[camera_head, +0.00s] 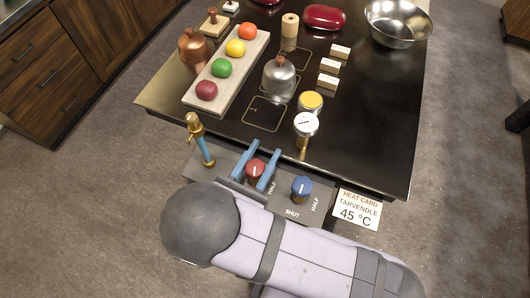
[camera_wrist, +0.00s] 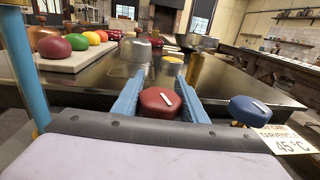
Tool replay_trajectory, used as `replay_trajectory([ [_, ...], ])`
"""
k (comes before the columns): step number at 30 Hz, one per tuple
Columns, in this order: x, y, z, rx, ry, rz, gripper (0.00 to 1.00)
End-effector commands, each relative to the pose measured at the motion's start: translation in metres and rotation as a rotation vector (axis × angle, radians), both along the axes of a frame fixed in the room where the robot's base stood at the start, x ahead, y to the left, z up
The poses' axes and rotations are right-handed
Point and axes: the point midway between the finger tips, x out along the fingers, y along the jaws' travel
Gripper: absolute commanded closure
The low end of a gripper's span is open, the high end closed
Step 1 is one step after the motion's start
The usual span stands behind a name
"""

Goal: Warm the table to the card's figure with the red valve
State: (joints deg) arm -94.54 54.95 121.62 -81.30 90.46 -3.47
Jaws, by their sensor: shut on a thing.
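The red valve (camera_head: 255,169) is a round red knob with a white mark, on the grey panel at the table's front edge. My gripper (camera_head: 262,164) has its two blue fingers on either side of the red valve and is shut on it. In the wrist view the red valve (camera_wrist: 160,101) sits between the fingers, its white mark tilted. The heat card (camera_head: 357,209) reads "HEAT CARD TARVENDLE 45 °C". A round white dial gauge (camera_head: 306,124) with a dark needle stands at the front of the black table (camera_head: 370,140); its figures are too small to read.
A blue valve (camera_head: 301,188) is right of the red one, with "SHUT" and "HALF" lettering near it. A brass tap (camera_head: 195,126) stands at left.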

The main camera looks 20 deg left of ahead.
Motion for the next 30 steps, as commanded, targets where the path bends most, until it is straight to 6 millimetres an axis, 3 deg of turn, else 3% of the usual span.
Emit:
replay_trajectory([
  [15, -0.002, 0.014, 0.0, 0.001, -0.001, 0.379, 0.84],
  [30, -0.003, 0.018, 0.001, 0.004, -0.002, 0.469, 0.84],
])
